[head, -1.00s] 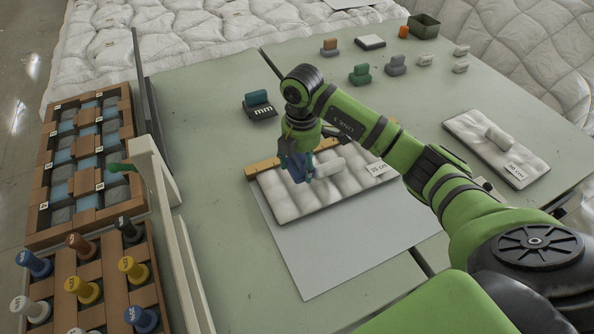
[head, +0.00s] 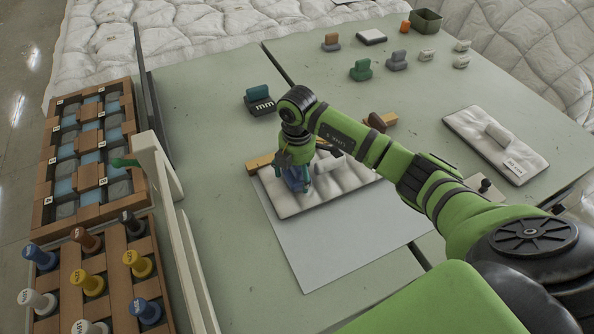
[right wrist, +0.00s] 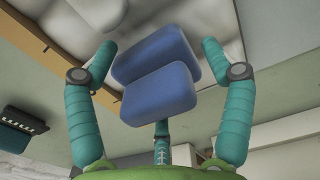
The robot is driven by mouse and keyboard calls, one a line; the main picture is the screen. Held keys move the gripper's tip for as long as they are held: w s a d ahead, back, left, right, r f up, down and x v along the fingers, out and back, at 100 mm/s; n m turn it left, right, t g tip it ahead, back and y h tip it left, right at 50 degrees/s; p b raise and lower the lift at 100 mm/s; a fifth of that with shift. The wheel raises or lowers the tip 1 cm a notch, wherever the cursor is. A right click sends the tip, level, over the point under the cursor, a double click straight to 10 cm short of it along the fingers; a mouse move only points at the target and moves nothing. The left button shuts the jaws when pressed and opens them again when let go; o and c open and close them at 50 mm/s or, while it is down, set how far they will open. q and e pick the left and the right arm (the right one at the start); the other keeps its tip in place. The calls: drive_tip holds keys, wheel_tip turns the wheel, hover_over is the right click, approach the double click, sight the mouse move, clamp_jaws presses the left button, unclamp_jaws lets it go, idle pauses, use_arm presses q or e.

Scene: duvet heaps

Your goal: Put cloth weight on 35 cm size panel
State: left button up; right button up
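A white quilted panel (head: 350,183) with a wooden strip (head: 260,163) along its far edge lies on a grey sheet on the table. A blue two-part cloth weight (head: 297,180) is at the panel's left part, low over it or resting on it; contact is hidden. My right gripper (head: 294,172) is around the weight, pointing down. In the right wrist view the blue weight (right wrist: 158,92) sits between the spread fingers, with gaps at both sides. A white bolster (head: 326,160) on the panel is partly hidden. The panel's label is hidden by my arm. My left gripper is not in view.
Another labelled white panel (head: 480,150) lies at the right. Small weights, such as a green one (head: 361,69) and a grey one (head: 397,60), stand farther back. A teal block on a black "mm" base (head: 260,98) is behind the gripper. Wooden racks (head: 140,280) stand left.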

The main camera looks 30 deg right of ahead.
drive_tip(key=shift+r, duration=0.1)
drive_tip(key=shift+r, duration=0.2)
wheel_tip(320, 180, up, 11)
drive_tip(key=shift+f+b, duration=0.15)
drive_tip(key=shift+b, duration=0.75)
drive_tip(key=shift+r, duration=0.55)
drive_tip(key=shift+f, duration=0.1)
